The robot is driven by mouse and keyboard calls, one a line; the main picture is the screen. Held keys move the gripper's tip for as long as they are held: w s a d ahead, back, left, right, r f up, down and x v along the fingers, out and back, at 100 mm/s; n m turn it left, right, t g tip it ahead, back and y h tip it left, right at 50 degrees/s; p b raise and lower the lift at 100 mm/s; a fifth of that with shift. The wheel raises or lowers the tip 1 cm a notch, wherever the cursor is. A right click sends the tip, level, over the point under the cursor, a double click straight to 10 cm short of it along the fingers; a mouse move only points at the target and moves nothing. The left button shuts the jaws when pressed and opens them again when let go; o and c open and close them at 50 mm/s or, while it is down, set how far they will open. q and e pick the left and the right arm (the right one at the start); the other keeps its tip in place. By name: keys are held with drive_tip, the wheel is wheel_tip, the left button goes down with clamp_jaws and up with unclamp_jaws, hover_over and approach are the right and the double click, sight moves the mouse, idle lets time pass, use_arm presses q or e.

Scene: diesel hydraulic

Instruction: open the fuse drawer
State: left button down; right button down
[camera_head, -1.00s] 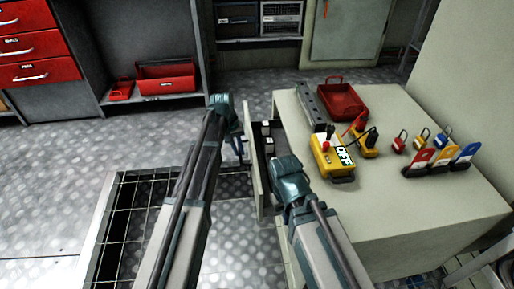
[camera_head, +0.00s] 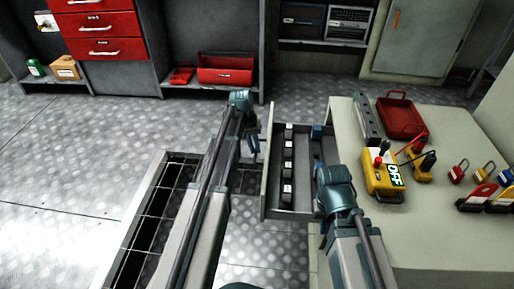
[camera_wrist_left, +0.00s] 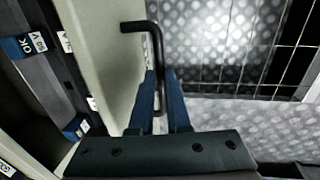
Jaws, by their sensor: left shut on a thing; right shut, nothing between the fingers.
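The fuse drawer (camera_head: 268,165) juts out of the left side of the pale cabinet and stands well open. Several dark fuses with white labels show inside it, with a blue one at the back. My left gripper (camera_head: 253,143) is at the drawer's outer face. In the left wrist view its blue fingers (camera_wrist_left: 163,105) are shut on the black bar handle (camera_wrist_left: 155,50). My right gripper (camera_head: 325,195) is shut and empty beside the drawer, near the cabinet edge; its fingertips are mostly hidden.
The cabinet top (camera_head: 440,235) carries a yellow OFF device (camera_head: 380,178), a red tray (camera_head: 401,118), padlocks and tags. Red drawers (camera_head: 100,25) stand at the far left. A floor grating (camera_head: 155,210) lies left of my left arm; the floor beyond is clear.

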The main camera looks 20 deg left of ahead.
use_arm(q)
drive_tip(key=c, duration=0.9)
unclamp_jaws()
drive_tip(key=r+p, duration=0.4)
drive_tip(key=a+r+p, duration=0.1)
drive_tip(key=r+p, duration=0.4)
drive_tip(key=a+r+p, duration=0.1)
drive_tip(key=r+p, duration=0.3)
drive_tip(key=shift+s+a+r+p, duration=0.25)
drive_tip(key=shift+r+p, duration=0.05)
